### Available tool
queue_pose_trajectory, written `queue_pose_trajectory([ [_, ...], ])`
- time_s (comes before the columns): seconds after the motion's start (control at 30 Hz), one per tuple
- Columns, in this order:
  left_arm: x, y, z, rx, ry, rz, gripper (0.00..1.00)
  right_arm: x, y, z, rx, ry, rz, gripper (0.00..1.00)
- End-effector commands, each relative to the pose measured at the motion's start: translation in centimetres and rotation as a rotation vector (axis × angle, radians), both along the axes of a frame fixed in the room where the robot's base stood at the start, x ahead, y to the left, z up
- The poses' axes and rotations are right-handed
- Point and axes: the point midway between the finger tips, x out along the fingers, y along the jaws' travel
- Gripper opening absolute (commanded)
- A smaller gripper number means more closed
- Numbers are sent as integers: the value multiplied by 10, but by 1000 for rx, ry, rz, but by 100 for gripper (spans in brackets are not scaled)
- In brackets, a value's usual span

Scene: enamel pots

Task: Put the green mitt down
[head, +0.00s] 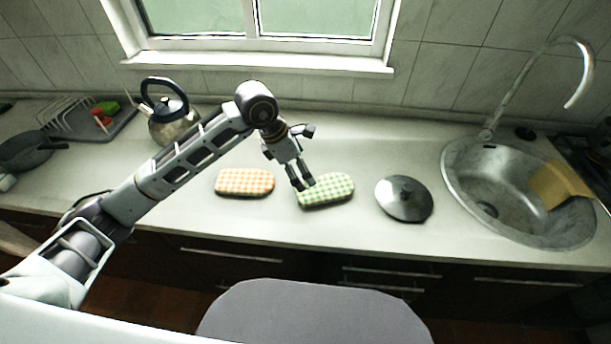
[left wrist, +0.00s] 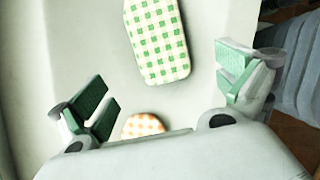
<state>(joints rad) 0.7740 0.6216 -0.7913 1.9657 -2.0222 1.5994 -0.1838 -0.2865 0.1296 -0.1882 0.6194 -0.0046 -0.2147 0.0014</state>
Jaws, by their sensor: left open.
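The green checked mitt (head: 328,190) lies flat on the countertop in the head view, between an orange checked mitt (head: 244,182) and a pot lid. My left gripper (head: 304,185) is just above the green mitt's left end. In the left wrist view the green mitt (left wrist: 157,40) lies ahead of the open fingers of my left gripper (left wrist: 165,88), with nothing held between them. A part of the orange mitt (left wrist: 143,124) shows in the left wrist view near the gripper's palm. My right gripper is not in view.
The metal lid (head: 404,199) lies right of the green mitt. A sink (head: 470,200) with a yellow cloth (head: 560,184) is at the right. A kettle (head: 172,122), a dish rack (head: 80,118) and a dark pan (head: 28,150) stand at the left. The counter behind the mitts is clear.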

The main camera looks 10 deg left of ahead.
Motion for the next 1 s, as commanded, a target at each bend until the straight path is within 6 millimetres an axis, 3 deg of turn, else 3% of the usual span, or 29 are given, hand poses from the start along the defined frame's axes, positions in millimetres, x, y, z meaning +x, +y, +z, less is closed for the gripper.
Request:
queue_pose_trajectory([
  [0.27,-3,6,16,1,0,-1,100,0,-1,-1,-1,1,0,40],
  [0.7,-3,6,16,1,0,-1,100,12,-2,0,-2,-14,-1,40],
  [1.0,-3,6,16,1,0,-1,100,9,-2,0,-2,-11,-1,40],
])
